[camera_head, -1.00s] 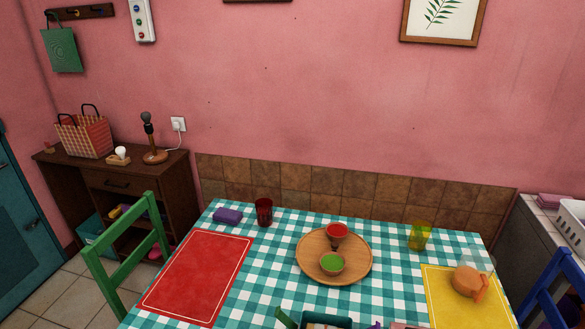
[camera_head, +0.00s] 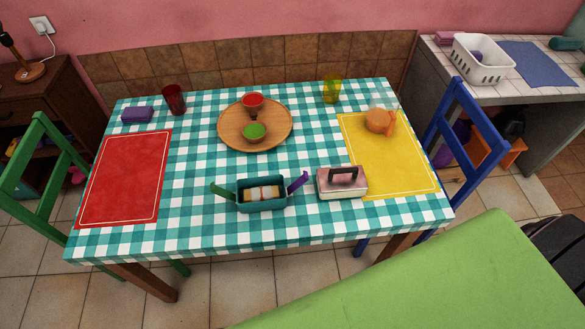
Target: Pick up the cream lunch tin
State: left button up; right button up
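The lunch tin (camera_head: 343,185) stands on the checked tablecloth near the table's front edge, right of centre. It is a box with a cream front, a pinkish top and a dark handle on top. Its right part sits by the lower left corner of the yellow placemat. Neither of my grippers is in view, and nothing is touching the tin.
A teal box (camera_head: 262,205) with green and purple flaps stands left of the tin. A wooden tray (camera_head: 228,134) with two bowls lies behind. A red placemat (camera_head: 125,180) is at left. A blue chair (camera_head: 468,125) stands right; a green surface (camera_head: 450,280) fills the lower right.

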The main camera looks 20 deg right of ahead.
aim_at(335, 183)
jog(key=z, duration=1.15)
